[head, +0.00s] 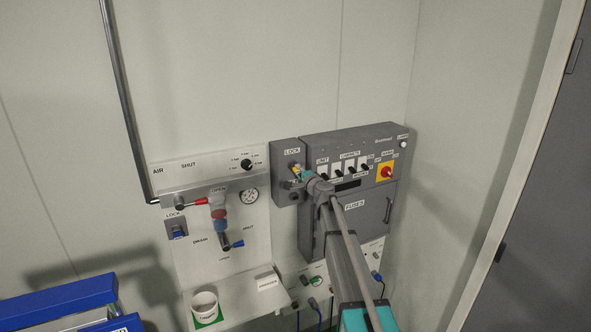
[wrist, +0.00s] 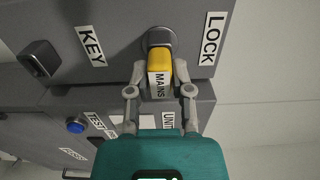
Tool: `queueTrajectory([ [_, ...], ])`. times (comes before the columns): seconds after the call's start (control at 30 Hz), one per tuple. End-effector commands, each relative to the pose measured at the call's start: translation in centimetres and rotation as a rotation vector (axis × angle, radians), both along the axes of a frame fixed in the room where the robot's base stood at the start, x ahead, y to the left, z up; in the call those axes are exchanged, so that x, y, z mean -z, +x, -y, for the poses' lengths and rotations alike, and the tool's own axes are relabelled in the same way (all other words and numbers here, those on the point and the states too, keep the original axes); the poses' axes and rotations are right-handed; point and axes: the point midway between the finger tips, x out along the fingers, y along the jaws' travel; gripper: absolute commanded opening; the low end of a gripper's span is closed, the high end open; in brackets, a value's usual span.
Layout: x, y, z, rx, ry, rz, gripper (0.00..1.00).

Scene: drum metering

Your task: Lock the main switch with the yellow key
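The yellow key (wrist: 160,72) carries a MAINS label and sits against a dark round lock barrel (wrist: 159,40) in the wrist view. My gripper (wrist: 160,82) has a finger on each side of the key's yellow head and appears closed on it. How deep the key sits in the barrel is hidden. In the head view my gripper (head: 299,178) is at the grey lock box (head: 281,152) marked LOCK. The red rotary switch (head: 386,172) on its yellow plate is on the grey fuse cabinet (head: 350,215), to the right of my gripper.
A dark knob (wrist: 40,58) sticks out beside the KEY label. A blue button (wrist: 76,126) is near the TEST label. The air panel (head: 232,230) with valve handles and gauge is to the left. A shelf (head: 240,300) with a white cup (head: 205,306) lies below.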

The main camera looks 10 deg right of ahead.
Motion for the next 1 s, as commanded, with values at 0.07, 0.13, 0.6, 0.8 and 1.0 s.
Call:
queueTrajectory([
  [0.07,0.01,0.01,0.00,0.000,-0.001,0.000,0.02],
  [0.13,0.01,0.01,0.00,0.000,-0.001,0.000,0.00],
  [0.6,0.01,0.01,0.00,0.000,0.118,-0.038,0.00],
  [0.8,0.01,0.00,0.00,0.000,0.267,-0.087,0.00],
  [1.0,0.01,0.00,-0.01,0.000,0.370,-0.120,0.00],
])
